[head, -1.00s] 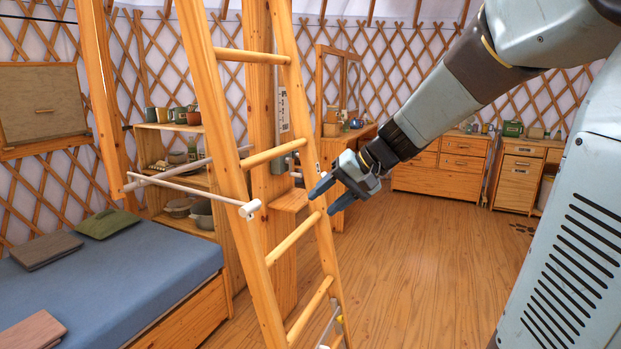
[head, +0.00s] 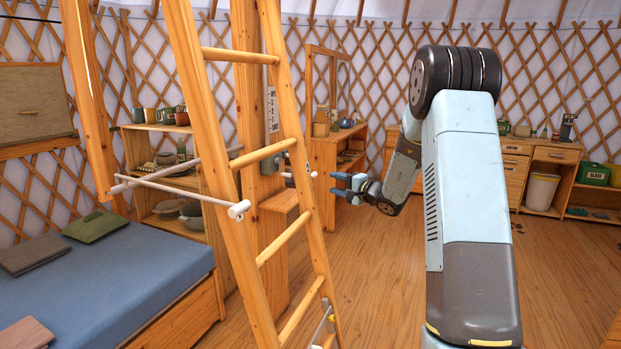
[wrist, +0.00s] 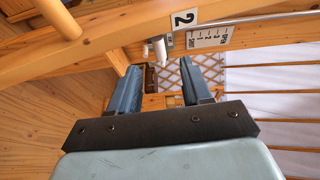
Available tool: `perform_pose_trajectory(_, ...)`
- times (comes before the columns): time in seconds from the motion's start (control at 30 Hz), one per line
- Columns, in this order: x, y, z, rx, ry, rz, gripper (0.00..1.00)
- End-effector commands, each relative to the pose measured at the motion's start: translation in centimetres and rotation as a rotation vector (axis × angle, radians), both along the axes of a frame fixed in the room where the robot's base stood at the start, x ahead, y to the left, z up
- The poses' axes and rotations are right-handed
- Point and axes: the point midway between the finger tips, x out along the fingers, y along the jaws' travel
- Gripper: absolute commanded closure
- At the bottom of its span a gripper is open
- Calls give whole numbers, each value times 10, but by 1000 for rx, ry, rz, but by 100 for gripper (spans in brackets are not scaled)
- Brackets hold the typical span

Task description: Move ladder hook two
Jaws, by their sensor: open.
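The wooden ladder (head: 285,110) leans in the middle of the head view. In the wrist view a number 2 plate (wrist: 184,19) is on the wooden rail, and a small white hook (wrist: 156,50) sticks out beside it, just ahead of my fingertips. A small white-tipped fitting (head: 313,174) shows at the ladder's right rail in the head view; it looks like the same hook. My gripper (head: 336,184) is open and empty, right of that fitting and apart from it, fingers towards the ladder. In the wrist view my gripper (wrist: 158,68) has its fingers spread either side of the hook's line.
A white-capped rod (head: 238,209) crosses the left rail. Another fitting (head: 328,320) is low on the ladder. A scale plate (wrist: 209,37) lies beside the number plate. A blue bed (head: 110,270) is at left; shelves stand behind. The floor (head: 370,290) right of the ladder is clear.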

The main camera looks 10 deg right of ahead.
Motion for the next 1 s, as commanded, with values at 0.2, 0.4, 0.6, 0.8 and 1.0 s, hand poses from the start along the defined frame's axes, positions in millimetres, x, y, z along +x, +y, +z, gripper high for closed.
perform_pose_trajectory(0.2,14,-10,-9,17,-11,-41,52)
perform_pose_trajectory(0.4,35,4,-10,18,-10,-39,52)
perform_pose_trajectory(0.6,66,23,-10,18,-11,-37,52)
perform_pose_trajectory(0.8,95,41,-10,16,-10,-38,52)
perform_pose_trajectory(1.0,117,54,-11,16,-10,-38,52)
